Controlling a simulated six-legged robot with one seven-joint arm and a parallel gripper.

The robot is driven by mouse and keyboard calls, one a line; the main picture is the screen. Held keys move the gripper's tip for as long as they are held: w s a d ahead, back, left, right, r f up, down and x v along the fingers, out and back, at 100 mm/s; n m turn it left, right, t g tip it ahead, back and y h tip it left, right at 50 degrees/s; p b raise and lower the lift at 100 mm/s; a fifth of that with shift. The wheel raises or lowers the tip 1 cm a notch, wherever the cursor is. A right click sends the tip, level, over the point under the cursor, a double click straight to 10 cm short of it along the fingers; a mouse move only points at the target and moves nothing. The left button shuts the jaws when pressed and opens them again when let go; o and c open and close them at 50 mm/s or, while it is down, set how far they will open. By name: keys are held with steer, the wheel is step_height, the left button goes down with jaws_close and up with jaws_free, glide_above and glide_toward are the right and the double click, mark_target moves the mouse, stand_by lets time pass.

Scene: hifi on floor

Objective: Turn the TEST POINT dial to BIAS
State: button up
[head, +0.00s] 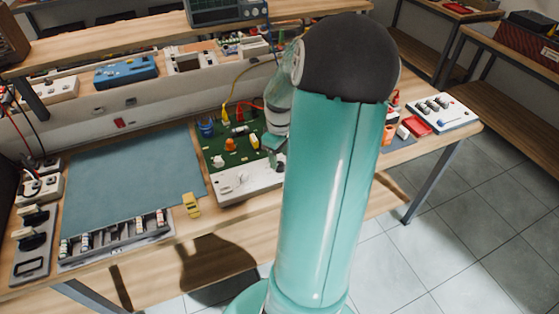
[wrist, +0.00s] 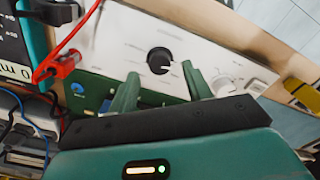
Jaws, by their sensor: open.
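A round black dial (wrist: 159,60) sits on a white panel (wrist: 115,28) in the wrist view. Small print surrounds the dial, but I cannot read its labels or tell which mark it points to. My gripper (wrist: 161,84) is open, its two green fingers spread toward the panel, with the dial just beyond the gap between them. I see no contact with the dial. In the head view the white panel (head: 250,183) is the front part of a green circuit board (head: 222,148), and my gripper (head: 274,150) is over its right side. My arm hides part of the board.
A red clip (wrist: 66,63) with a cable is left of the dial in the wrist view. A white knob (wrist: 223,85) is to its right. A blue mat (head: 130,180) lies left of the board. A yellow object (head: 191,205) lies near the bench's front edge.

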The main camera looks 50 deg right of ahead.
mark_target(280, 166)
steer(key=shift+f, duration=1.4)
steer(key=c, duration=1)
steer(key=shift+o, duration=0.2)
steer(key=shift+m, duration=0.4)
steer(key=m, duration=0.3)
steer(key=shift+m, duration=2)
